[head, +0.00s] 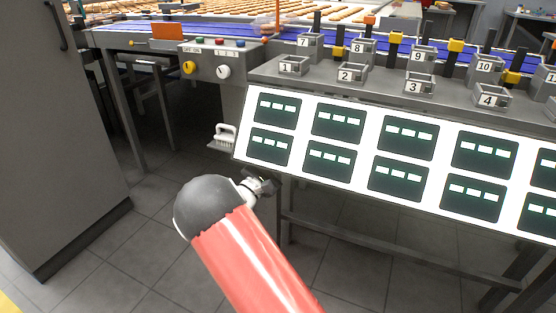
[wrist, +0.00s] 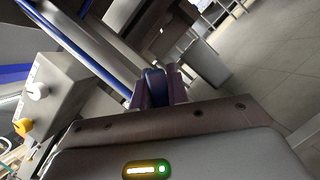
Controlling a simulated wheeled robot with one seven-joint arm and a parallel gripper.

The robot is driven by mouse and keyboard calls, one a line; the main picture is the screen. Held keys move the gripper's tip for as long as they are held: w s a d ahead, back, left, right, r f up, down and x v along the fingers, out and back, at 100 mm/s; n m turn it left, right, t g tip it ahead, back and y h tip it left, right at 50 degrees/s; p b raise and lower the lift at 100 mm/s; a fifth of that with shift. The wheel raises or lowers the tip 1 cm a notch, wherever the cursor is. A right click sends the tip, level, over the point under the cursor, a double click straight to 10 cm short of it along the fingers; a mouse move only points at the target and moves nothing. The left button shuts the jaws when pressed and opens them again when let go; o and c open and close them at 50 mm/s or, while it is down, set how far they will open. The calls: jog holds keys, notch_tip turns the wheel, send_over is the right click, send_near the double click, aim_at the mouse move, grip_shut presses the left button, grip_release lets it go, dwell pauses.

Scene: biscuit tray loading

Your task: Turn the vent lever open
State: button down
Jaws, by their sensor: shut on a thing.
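My gripper (head: 266,186) is low in front of the sloped display panel, near its lower left edge. In the wrist view my gripper (wrist: 158,82) has its purple-grey fingers shut on a small dark blue thing (wrist: 154,84). Most of that thing is hidden by the fingers, and I cannot tell what it is. I cannot make out a vent lever for sure. A control box (head: 214,68) at the back left carries a yellow knob (head: 189,67) and a white knob (head: 223,72). Both knobs also show at the left of the wrist view, apart from my gripper.
The white panel (head: 366,123) with dark screens fills the right side. Numbered holders (head: 292,66) stand behind it. A white brush (head: 225,132) sits on a small ledge left of the panel. A grey cabinet (head: 55,120) stands at left. The floor between is clear.

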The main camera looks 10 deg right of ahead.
jog(key=c, duration=1.4)
grip_release()
jog(key=shift+o, duration=0.2)
jog(key=v, duration=0.8)
jog(key=shift+d, duration=0.1)
